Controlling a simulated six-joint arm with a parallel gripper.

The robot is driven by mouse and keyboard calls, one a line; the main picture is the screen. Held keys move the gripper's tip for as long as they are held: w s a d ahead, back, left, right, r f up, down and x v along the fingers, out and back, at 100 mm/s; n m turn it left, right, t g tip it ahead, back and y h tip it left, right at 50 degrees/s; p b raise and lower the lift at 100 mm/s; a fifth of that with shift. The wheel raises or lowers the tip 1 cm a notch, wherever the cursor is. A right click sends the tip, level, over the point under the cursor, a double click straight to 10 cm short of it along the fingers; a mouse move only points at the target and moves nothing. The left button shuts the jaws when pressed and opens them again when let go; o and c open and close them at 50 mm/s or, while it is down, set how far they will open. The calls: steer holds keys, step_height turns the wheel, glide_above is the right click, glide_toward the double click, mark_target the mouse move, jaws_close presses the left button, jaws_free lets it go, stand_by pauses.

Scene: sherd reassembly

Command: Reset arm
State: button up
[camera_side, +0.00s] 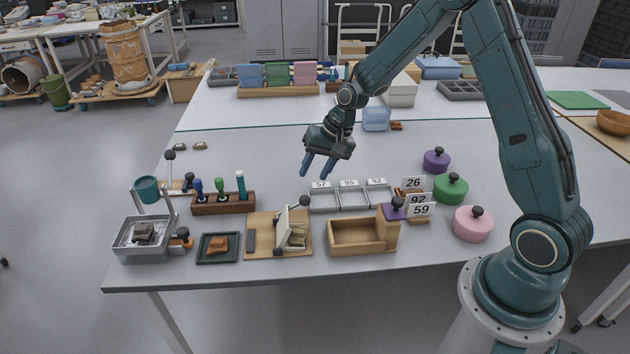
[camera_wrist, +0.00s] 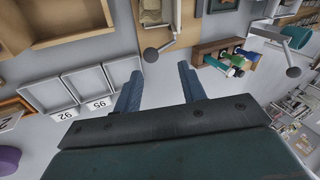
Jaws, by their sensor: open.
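My gripper (camera_side: 318,166) hangs above the middle of the table in the side view, fingers pointing down. It is open, with nothing between its fingers. In the wrist view my gripper (camera_wrist: 158,92) shows two separate blue fingers with bare grey table beyond them. In the side view it is above and behind the row of grey numbered trays (camera_side: 352,200), apart from everything on the table.
Below stand a wooden tool rack (camera_side: 222,207), a wooden board (camera_side: 262,240) with a lever, an open wooden box (camera_side: 355,248) and a grey basin (camera_side: 128,250). Purple (camera_side: 436,163), green (camera_side: 450,190) and pink (camera_side: 472,227) knobbed lids lie at right.

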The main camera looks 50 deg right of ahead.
steer(key=s+a+r+n+t+h, duration=0.1)
steer(key=s+a+r+n, duration=0.2)
steer(key=s+r, duration=0.75)
steer(key=s+a+r+n+h, duration=0.1)
steer(key=s+a+r+n, duration=0.2)
steer(key=s+r, duration=0.7)
steer(key=s+r+n+t, duration=0.1)
steer(key=s, duration=0.8)
steer(key=shift+s+r+h, duration=0.15)
steer(key=shift+r+h, duration=0.15)
steer(key=shift+h, duration=0.1)
